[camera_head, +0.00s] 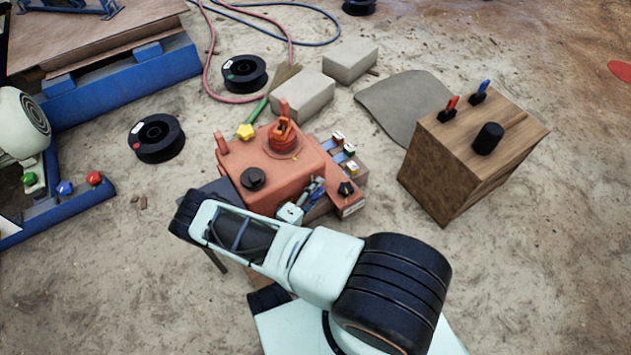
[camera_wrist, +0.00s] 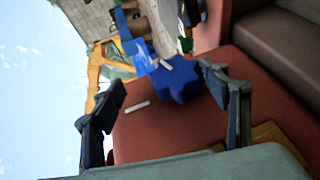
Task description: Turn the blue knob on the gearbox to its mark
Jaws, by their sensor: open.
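The orange-red gearbox (camera_head: 240,160) stands on the sandy ground in the head view, with my arm reaching over its near side. The blue star-shaped knob (camera_wrist: 180,82) sits on a red face of it (camera_wrist: 160,132) in the wrist view. A short white line (camera_wrist: 166,64) shows at the knob's upper-left side. A separate white mark (camera_wrist: 137,107) lies on the red face, lower left of the knob; the two are not in line. My gripper (camera_wrist: 162,86) is open, with its fingers either side of the knob and apparently apart from it. My arm hides the knob in the head view.
A wooden box with levers (camera_head: 455,160) stands to the right. Grey blocks (camera_head: 302,94) lie behind. Bare sand lies at the right front.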

